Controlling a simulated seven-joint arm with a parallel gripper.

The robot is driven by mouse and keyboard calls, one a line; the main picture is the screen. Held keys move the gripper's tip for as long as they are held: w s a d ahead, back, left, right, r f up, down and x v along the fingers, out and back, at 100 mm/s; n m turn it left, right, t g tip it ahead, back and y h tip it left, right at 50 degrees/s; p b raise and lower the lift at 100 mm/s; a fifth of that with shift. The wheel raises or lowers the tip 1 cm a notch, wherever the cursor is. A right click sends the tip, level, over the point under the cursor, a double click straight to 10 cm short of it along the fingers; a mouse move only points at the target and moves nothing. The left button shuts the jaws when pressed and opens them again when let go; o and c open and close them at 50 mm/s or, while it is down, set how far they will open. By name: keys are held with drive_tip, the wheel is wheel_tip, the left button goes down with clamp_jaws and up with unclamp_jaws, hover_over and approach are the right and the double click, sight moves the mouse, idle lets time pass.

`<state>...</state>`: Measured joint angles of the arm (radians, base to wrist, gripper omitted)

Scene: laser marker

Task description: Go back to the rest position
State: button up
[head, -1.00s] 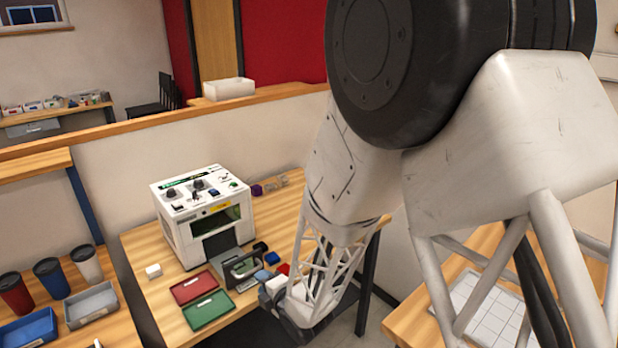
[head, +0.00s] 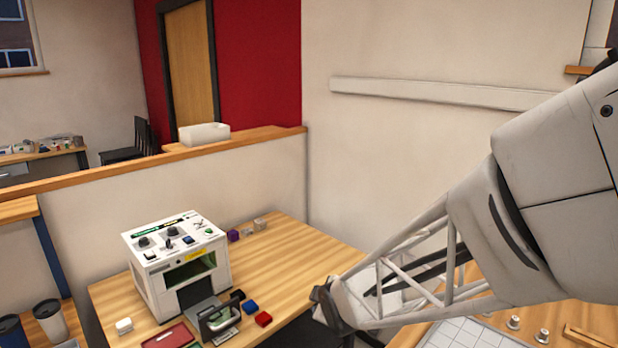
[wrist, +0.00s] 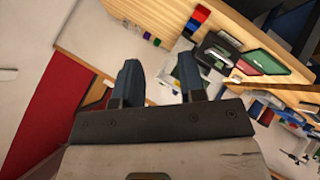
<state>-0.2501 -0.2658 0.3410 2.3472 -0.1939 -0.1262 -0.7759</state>
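My gripper (wrist: 158,78) shows in the wrist view with its two dark fingers apart and nothing between them. It is clear of the table, and the room appears tilted beyond it. In the head view my arm comes in from the right, and its dark lower end is right of the table's items; I cannot make out the fingers there. The white laser marker (head: 175,265) stands on the wooden table (head: 300,248) to the left of my arm. A dark fixture with a handle (head: 218,316) is at its front opening.
A blue block (head: 251,307) and a red block (head: 263,319) lie beside the fixture. A red tray (head: 172,338) and a white block (head: 124,325) are in front of the marker. Small cubes (head: 247,229) sit behind it. A low partition (head: 250,180) runs behind the table.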

drive_tip(key=s+d+r+m+g+h, duration=0.1)
drive_tip(key=s+d+r+m+g, duration=0.1)
drive_tip(key=s, duration=0.6)
drive_tip(key=s+d+r+m+g, duration=0.2)
drive_tip(key=s+d+r+m, duration=0.3)
drive_tip(key=s+d+m, duration=0.2)
drive_tip(key=s+d+r+m+g+h, duration=0.1)
drive_tip(key=s+d+r+m, duration=0.3)
drive_tip(key=s, duration=0.6)
drive_tip(key=shift+d+m+g+h, duration=0.3)
drive_tip(key=shift+d+m+g, duration=0.3)
drive_tip(key=shift+d+g, duration=0.25)
